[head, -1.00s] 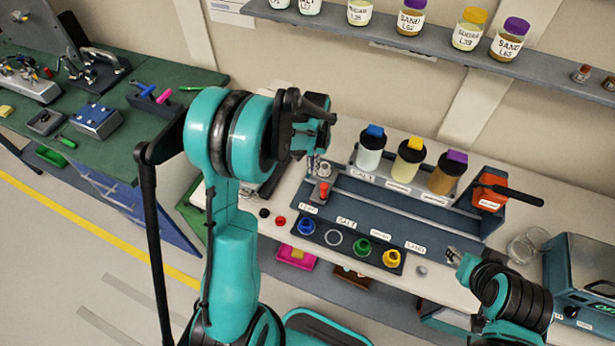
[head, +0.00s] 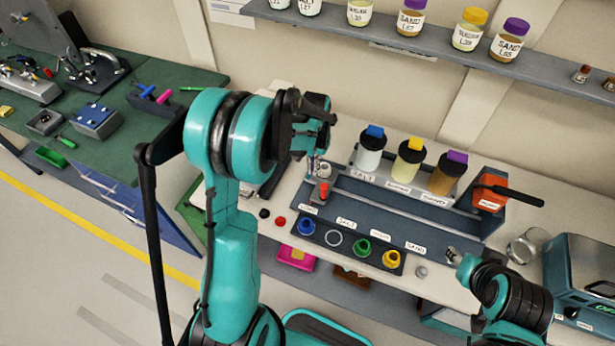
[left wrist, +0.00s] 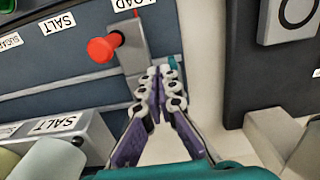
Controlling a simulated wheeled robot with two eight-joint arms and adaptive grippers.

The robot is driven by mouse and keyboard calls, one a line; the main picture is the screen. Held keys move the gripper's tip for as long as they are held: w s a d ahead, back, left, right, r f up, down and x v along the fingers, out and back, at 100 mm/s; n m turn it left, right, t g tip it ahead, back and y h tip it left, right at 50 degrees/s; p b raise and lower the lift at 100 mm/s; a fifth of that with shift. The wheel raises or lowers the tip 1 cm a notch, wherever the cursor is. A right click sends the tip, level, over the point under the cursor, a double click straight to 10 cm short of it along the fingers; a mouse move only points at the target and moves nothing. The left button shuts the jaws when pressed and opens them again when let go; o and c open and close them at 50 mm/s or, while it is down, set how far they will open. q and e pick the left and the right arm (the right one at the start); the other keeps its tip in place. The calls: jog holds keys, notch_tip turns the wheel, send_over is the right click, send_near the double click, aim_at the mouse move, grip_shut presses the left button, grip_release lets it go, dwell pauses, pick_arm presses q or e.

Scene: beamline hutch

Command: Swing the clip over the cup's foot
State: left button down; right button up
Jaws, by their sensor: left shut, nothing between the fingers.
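My left gripper (left wrist: 160,76) is shut and empty, fingers together over the light bench beside a grey metal bracket (left wrist: 133,50). A red knob (left wrist: 101,49) sits on the bracket's side, left of the fingertips. In the head view the red knob (head: 323,191) is at the left end of the dark rack, just below my left gripper (head: 314,172). I cannot tell for sure which part is the clip, and I cannot make out the cup's foot. My right gripper (head: 455,257) is near the rack's front right corner; its finger gap is unclear.
The dark rack (head: 400,212) holds lidded jars, including one with a blue lid (head: 372,133). A front row has blue (head: 306,227), green (head: 361,247) and yellow (head: 391,259) cups. An orange block with a black handle (head: 490,193) stands right.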

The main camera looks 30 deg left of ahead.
pick_arm(q)
jog(key=shift+f, duration=0.25)
jog(key=shift+f+b, duration=0.35)
jog(key=shift+b, duration=0.15)
jog(key=shift+a, duration=0.1)
jog(key=shift+s+a, duration=0.15)
jog(key=shift+a, duration=0.4)
